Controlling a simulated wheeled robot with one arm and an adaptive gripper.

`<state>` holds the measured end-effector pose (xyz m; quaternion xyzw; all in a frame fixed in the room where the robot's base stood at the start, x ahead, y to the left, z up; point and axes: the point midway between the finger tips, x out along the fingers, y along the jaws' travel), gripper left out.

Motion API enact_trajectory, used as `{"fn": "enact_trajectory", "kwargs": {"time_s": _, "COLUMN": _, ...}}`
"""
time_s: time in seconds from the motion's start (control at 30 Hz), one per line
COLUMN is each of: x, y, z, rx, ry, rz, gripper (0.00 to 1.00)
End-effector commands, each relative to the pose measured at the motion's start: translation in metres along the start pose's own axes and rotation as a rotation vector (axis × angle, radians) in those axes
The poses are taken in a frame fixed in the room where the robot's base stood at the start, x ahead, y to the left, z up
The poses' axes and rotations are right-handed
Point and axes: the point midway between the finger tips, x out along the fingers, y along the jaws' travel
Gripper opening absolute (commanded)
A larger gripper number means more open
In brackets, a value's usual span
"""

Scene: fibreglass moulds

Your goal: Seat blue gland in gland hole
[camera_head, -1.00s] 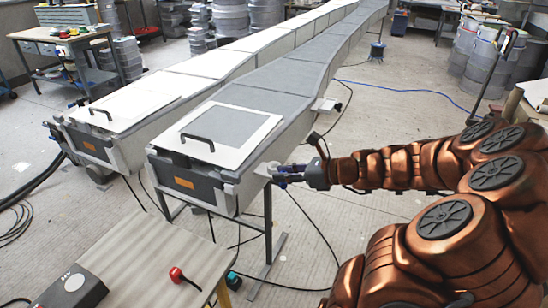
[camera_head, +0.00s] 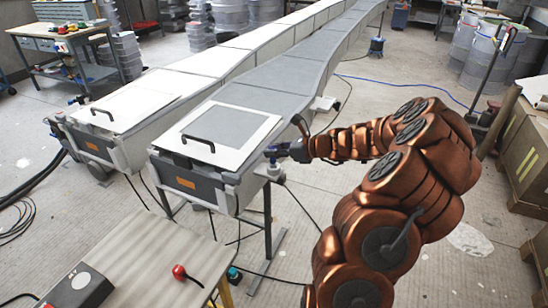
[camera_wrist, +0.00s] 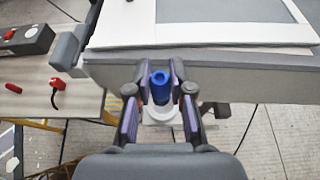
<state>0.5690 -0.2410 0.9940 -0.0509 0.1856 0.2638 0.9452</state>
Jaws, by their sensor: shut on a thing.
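The blue gland (camera_wrist: 160,88) stands between my gripper's two fingers (camera_wrist: 160,97) in the wrist view, its round open top facing the camera. My gripper is shut on it. Below the gland is a white round fitting (camera_wrist: 162,115) on a bracket at the side of the grey mould. The gland hole itself is hidden under the gland, and I cannot tell whether the gland is in it. In the head view my gripper (camera_head: 277,152) is at the near right corner of the grey mould (camera_head: 230,120), with the white fitting (camera_head: 273,170) just below the blue gland (camera_head: 275,161).
A white mould (camera_head: 120,110) lies alongside on the left. A bench (camera_head: 150,262) at the front holds a red-handled thing (camera_head: 190,275) and a dark box (camera_head: 78,287). Cardboard boxes (camera_head: 525,165) stand at the right. A blue cable crosses the open floor behind my arm.

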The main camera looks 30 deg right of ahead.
Motion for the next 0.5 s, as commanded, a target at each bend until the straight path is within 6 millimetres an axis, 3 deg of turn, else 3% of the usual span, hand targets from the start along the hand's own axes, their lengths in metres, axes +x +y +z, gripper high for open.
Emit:
{"fn": "enact_trajectory", "kwargs": {"time_s": 0.3, "x": 0.011, "y": 0.000, "z": -0.028, "rx": 0.003, "ry": 0.001, "rz": -0.002, "gripper": 0.02}}
{"fn": "enact_trajectory", "kwargs": {"time_s": 0.5, "x": 0.012, "y": 0.000, "z": -0.031, "rx": -0.001, "ry": 0.001, "rz": -0.002, "gripper": 0.02}}
